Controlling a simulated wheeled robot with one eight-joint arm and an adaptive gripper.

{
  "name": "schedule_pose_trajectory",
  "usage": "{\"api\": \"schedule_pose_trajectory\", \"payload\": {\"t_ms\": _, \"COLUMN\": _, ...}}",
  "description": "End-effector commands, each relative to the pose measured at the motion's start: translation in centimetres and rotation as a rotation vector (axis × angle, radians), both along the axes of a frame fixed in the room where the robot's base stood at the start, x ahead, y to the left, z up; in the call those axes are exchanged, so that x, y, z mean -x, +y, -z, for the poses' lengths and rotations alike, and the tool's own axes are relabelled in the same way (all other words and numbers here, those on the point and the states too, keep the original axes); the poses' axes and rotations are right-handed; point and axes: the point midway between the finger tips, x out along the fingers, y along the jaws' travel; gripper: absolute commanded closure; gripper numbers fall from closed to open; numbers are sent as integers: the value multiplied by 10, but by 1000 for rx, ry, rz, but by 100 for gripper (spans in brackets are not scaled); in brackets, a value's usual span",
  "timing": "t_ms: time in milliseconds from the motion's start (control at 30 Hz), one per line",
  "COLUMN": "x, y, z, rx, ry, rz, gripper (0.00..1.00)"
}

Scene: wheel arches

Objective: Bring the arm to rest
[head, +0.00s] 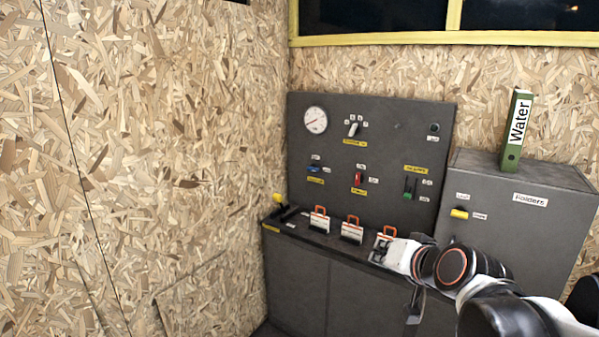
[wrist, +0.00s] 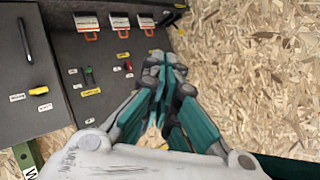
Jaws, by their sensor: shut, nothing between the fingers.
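My arm (head: 455,265) reaches in from the lower right of the head view, in front of the dark console. My gripper's end overlaps the rightmost orange-handled card there, and its fingers are hard to make out. In the wrist view my gripper (wrist: 160,62) has teal fingers closed together with nothing between them. The fingertips appear over the grey panel's edge, beside the chipboard wall. I cannot tell whether they touch anything.
A dark control panel (head: 385,140) carries a round gauge (head: 316,120) and several switches. Orange-handled cards (head: 320,220) stand on the ledge below. A grey cabinet (head: 560,215) at right bears a green "Water" binder (head: 516,130). Chipboard wall (head: 150,150) fills the left.

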Motion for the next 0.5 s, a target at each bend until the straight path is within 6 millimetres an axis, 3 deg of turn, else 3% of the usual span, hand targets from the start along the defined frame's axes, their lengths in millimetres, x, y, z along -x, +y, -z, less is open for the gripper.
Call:
{"api": "schedule_pose_trajectory", "payload": {"t_ms": 33, "x": 20, "y": 3, "z": 5, "rx": 45, "ry": 34, "rz": -24, "gripper": 100}}
{"api": "schedule_pose_trajectory", "payload": {"t_ms": 300, "x": 123, "y": -7, "z": 45, "rx": 306, "ry": 245, "rz": -124, "gripper": 100}}
{"api": "schedule_pose_trajectory", "payload": {"t_ms": 500, "x": 174, "y": -23, "z": 66, "rx": 435, "ry": 353, "rz": -152, "gripper": 100}}
